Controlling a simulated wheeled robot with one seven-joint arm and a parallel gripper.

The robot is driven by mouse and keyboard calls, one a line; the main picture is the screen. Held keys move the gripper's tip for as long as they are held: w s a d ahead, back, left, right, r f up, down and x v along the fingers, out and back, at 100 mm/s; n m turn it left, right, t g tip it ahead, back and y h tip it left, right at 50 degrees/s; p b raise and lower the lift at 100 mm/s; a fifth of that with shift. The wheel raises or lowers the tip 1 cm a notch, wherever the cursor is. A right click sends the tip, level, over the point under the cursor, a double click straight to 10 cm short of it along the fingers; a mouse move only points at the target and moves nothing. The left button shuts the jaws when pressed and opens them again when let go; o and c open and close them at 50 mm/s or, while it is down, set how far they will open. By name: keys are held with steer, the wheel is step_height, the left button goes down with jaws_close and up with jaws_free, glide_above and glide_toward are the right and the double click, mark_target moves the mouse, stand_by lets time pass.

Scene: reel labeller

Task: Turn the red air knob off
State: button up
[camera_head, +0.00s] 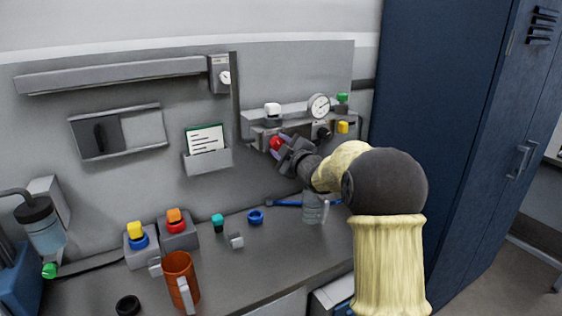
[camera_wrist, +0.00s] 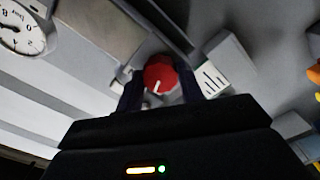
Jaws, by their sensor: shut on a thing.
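The red air knob (camera_head: 276,143) sits on the front of the grey air unit on the back panel, below a white knob. In the wrist view the red knob (camera_wrist: 160,76) shows a white pointer line on its face, running from the centre toward the lower left. My gripper (camera_head: 283,145) reaches it from the right, with one finger on each side of the knob. In the wrist view my gripper (camera_wrist: 163,88) is shut on the knob. The parts of the knob facing the fingers are hidden.
A pressure gauge (camera_head: 319,106), a white knob (camera_head: 273,110), a green knob (camera_head: 342,98) and a yellow knob (camera_head: 342,127) are close by. A clear bottle (camera_head: 314,208) stands under my arm. A blue locker (camera_head: 440,100) bounds the right side.

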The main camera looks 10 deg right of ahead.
steer(key=n+b, duration=0.2)
steer(key=b, duration=0.1)
steer(key=shift+a+f+n, duration=0.1)
steer(key=shift+n, duration=0.2)
steer(key=shift+r+n+b, duration=0.2)
steer(key=shift+n+b, duration=0.85)
steer(key=shift+n, duration=0.05)
steer(key=shift+r, duration=0.1)
steer(key=o, duration=1)
steer(key=shift+w, duration=0.15)
steer(key=shift+s+f, duration=0.2)
steer(key=shift+s+d, duration=0.15)
steer(key=shift+d, duration=0.05)
steer(key=b+v, duration=0.2)
steer(key=v, duration=1.5)
steer(key=shift+a+r, duration=0.1)
steer(key=shift+a, duration=0.05)
